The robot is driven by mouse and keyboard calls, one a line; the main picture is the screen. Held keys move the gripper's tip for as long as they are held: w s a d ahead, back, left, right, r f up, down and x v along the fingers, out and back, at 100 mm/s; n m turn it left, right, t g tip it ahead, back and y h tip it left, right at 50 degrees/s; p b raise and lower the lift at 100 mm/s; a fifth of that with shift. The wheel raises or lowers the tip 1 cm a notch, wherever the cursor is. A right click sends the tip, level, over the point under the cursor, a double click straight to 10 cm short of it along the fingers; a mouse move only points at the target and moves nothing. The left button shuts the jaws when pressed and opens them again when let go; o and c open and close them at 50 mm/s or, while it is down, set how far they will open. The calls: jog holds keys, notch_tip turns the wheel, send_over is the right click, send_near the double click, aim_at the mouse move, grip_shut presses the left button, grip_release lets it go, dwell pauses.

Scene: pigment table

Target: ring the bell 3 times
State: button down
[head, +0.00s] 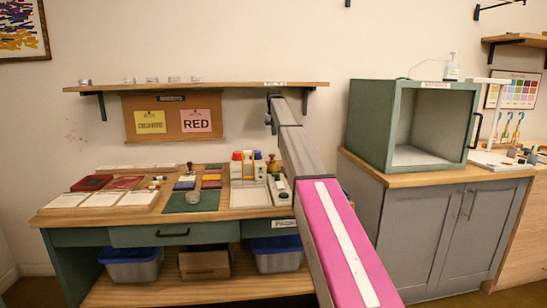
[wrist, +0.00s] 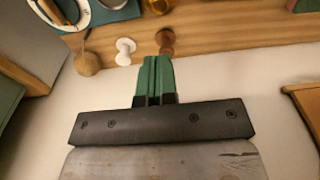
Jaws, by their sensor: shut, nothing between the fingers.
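I cannot pick out a bell for certain in either view. A small grey, round-topped object (head: 192,198) sits at the front of the dark green mat on the desk; its kind is too small to tell. My gripper shows in the wrist view (wrist: 158,62), its green fingers shut together with nothing between them. A brown knob-topped object (wrist: 165,42) and a white knob-shaped object (wrist: 125,48) show just beyond the fingertips, apparently apart from them. In the head view the end of my arm is near the shelf, above the desk's right part, and the fingers are not clear.
The wall shelf (head: 200,88) and pinboard (head: 160,133) are close to my arm's end. A green open box (head: 365,125) stands on a grey cabinet (head: 425,230) at right.

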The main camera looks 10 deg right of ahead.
jog(key=shift+f, duration=0.1)
jog(key=f, duration=0.9)
jog(key=w+f, duration=0.1)
jog(key=f, duration=0.3)
jog(key=shift+f, duration=0.4)
jog(key=shift+f, duration=1.2)
jog(key=shift+r, duration=0.1)
notch_tip(320, 180, up, 15)
jog(key=s, duration=0.1)
jog(key=shift+s, duration=0.1)
dwell(1.7)
